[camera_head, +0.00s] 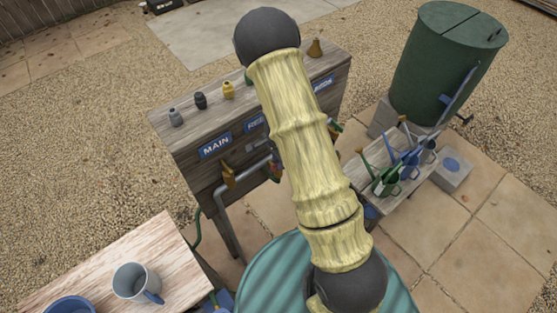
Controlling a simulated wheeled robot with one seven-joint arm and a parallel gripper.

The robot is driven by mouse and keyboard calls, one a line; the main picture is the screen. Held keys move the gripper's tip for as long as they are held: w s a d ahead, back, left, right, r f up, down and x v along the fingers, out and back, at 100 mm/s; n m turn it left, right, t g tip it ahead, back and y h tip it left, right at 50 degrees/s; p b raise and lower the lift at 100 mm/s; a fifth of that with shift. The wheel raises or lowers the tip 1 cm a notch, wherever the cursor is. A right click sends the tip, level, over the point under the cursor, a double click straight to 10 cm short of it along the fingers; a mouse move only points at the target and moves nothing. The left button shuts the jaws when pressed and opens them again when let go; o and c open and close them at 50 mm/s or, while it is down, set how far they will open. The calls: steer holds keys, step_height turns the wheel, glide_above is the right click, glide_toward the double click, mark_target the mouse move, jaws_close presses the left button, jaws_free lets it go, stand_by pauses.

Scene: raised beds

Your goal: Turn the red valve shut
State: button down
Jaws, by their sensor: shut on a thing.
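The red valve is not clearly visible. A small dark reddish bit (275,164) shows beside my arm at the pipe, too small to tell what it is. A grey pipe (245,172) runs along the front of a wooden stand (190,148) with blue signs. The left sign (216,146) reads MAIN; the other signs are partly covered by my arm. A brass-coloured fitting (229,176) sits on the pipe below the MAIN sign. My pale yellow arm crosses the middle of the view and hides my gripper.
Several small bottle-like items, including a yellow one (228,90), stand on the stand's top. A green barrel (440,65) stands at upper right. Watering cans sit on a low bench (372,205). A wooden table (110,262) with a grey mug (135,283) is at lower left.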

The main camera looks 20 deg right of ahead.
stand_by(0.4)
steer(key=c, duration=1.5)
jaws_free()
steer(key=shift+a, duration=0.1)
steer(key=shift+c, duration=0.2)
steer(key=shift+r, duration=0.1)
step_height(320, 180, up, 17)
steer(key=b, duration=0.2)
steer(key=shift+r, duration=0.15)
steer(key=s+f+n+t+b, duration=0.2)
steer(key=s+n+b, duration=0.2)
steer(key=s+n, duration=0.9)
steer(key=shift+s+f+n+t, duration=0.15)
steer(key=shift+s+n+t, duration=0.1)
steer(key=shift+n+t, duration=0.05)
